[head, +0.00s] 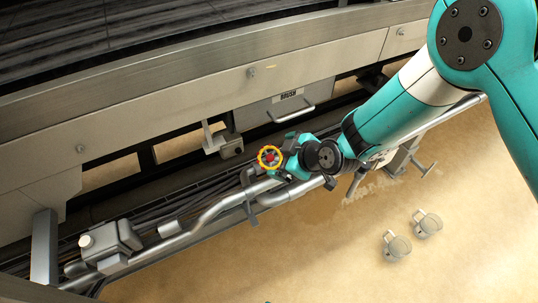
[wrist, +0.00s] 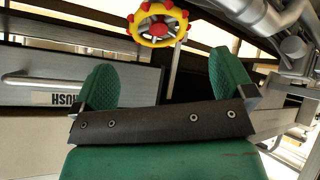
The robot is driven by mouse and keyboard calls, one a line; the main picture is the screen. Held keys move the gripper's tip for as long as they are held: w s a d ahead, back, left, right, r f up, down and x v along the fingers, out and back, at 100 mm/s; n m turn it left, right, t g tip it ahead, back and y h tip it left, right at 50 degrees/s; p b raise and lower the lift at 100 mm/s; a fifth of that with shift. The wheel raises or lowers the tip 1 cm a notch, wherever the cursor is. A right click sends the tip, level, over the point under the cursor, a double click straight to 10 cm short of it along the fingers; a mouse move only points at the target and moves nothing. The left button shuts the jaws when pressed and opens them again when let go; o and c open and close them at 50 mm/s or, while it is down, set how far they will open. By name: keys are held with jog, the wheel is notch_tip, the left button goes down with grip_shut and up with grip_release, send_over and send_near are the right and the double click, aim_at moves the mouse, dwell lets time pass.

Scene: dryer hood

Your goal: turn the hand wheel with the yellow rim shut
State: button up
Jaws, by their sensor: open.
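The hand wheel (head: 269,157) has a yellow rim and a red middle in the head view. It sits on the pipework below the machine's side. In the wrist view the wheel (wrist: 158,28) is at the top centre, with red knobs around its yellow rim. My gripper (wrist: 163,62) is open, its two green fingers wide apart with nothing between them. The wheel appears just beyond the fingertips, apart from them. In the head view my gripper (head: 287,150) is just right of the wheel, and its fingers are hard to make out.
A drawer-like box (head: 288,105) labelled "BRUSH" with a bar handle is above the wheel. Silver pipes (head: 215,212) run along the machine's lower side. Two clear mugs (head: 397,246) (head: 427,223) are at the lower right on the tan floor. The floor at the bottom centre is clear.

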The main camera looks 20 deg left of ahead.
aim_at(269, 156)
jog(key=x, duration=0.7)
jog(key=shift+a+f, duration=0.1)
jog(key=shift+f, duration=0.1)
jog(key=c, duration=0.9)
